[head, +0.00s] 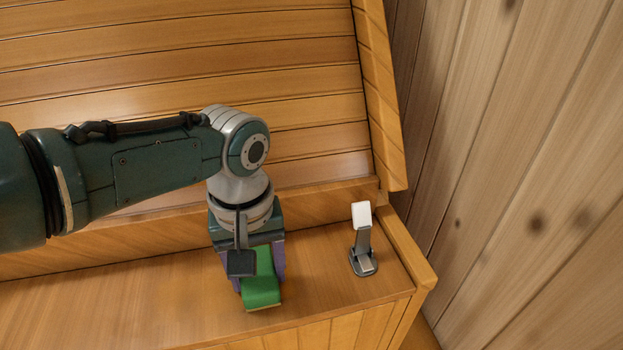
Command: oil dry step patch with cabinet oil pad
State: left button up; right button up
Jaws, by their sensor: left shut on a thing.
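My left gripper (257,266) points down over the lower wooden step (120,303), near its front edge. It is shut on a green pad (261,291) with a thin tan lower edge. The pad is at or just above the step's surface; I cannot tell whether it touches. The gripper hides the pad's rear part. Purple pieces show on both sides of the pad, and I cannot tell whether they belong to it. No dry patch stands out on the visible wood; the arm and gripper cover part of it. My right gripper is not in view.
A small grey stand with a white top (362,216) is on the step to the right of the gripper, near the raised wooden end edge (408,248). A slatted wooden surface rises behind. A plank wall (520,190) closes off the right. The step's left part is clear.

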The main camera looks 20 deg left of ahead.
aim_at(186, 300)
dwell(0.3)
pick_arm(q)
jog(key=shift+s+a+r+p, duration=0.15)
jog(key=shift+s+a+p, duration=0.3)
jog(key=shift+a+p, duration=0.35)
jog(key=shift+s+a+p, duration=0.65)
jog(key=shift+a+p, duration=0.1)
jog(key=shift+a, duration=0.25)
jog(key=shift+s+a, duration=0.25)
jog(key=shift+a, duration=0.2)
jog(key=shift+p, duration=0.3)
jog(key=shift+s+a+p, duration=0.6)
jog(key=shift+a+p, duration=0.05)
jog(key=shift+a, duration=0.3)
jog(key=shift+s+a+p, duration=0.25)
jog(key=shift+s+a, duration=0.15)
jog(key=shift+a, duration=0.25)
jog(key=shift+s+a+p, duration=0.25)
jog(key=shift+s+a, duration=0.15)
jog(key=shift+a, duration=0.25)
jog(key=shift+f, duration=0.2)
